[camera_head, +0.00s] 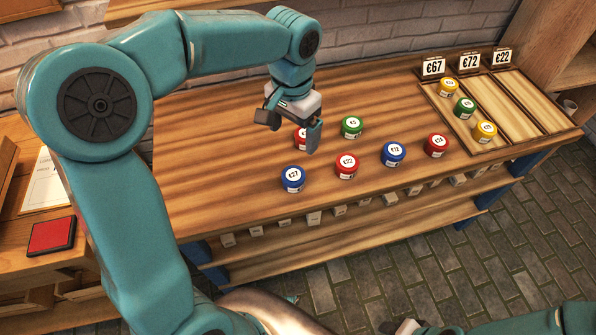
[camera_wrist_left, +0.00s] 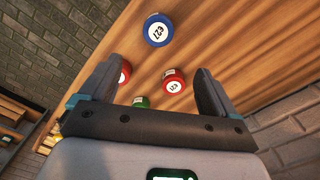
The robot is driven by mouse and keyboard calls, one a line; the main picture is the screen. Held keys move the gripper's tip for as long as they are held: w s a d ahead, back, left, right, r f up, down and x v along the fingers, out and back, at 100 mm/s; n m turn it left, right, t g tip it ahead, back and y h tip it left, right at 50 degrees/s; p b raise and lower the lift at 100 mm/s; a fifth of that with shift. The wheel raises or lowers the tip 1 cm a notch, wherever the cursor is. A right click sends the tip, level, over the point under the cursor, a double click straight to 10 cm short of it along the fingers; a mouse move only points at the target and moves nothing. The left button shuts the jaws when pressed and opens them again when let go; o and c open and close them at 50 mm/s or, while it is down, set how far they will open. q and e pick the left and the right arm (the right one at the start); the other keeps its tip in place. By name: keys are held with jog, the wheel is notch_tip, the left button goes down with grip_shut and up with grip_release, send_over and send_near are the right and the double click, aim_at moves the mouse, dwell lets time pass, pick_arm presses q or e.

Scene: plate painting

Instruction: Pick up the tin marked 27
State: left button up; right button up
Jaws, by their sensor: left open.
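The blue tin marked 27 (camera_head: 292,179) stands upright near the front edge of the wooden table, left of the other tins. It also shows in the left wrist view (camera_wrist_left: 158,30), beyond the fingertips at the top. My left gripper (camera_head: 290,130) is open and empty, pointing down above the table, behind the blue tin in the head view. Its two fingers show apart in the left wrist view (camera_wrist_left: 154,85). One finger partly hides a red tin (camera_head: 300,138). A pale piece of my right arm's end (camera_head: 408,327) shows at the bottom edge; its fingers cannot be made out.
A red tin marked 22 (camera_head: 346,166) stands right of the blue one. A green tin (camera_head: 352,126), another blue tin (camera_head: 393,153) and a red tin (camera_head: 436,145) stand farther right. A divided tray (camera_head: 535,103) with price signs holds three tins. The table's left part is clear.

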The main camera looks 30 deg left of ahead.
aim_at(293, 175)
pick_arm(q)
jog(key=f, duration=1.5)
jog(key=shift+s+d+f+b, duration=0.1)
jog(key=shift+s+d+b, duration=0.1)
jog(key=shift+s+b, duration=0.2)
jog(key=shift+s, duration=0.2)
jog(key=shift+w, duration=0.15)
jog(key=c, duration=1.2)
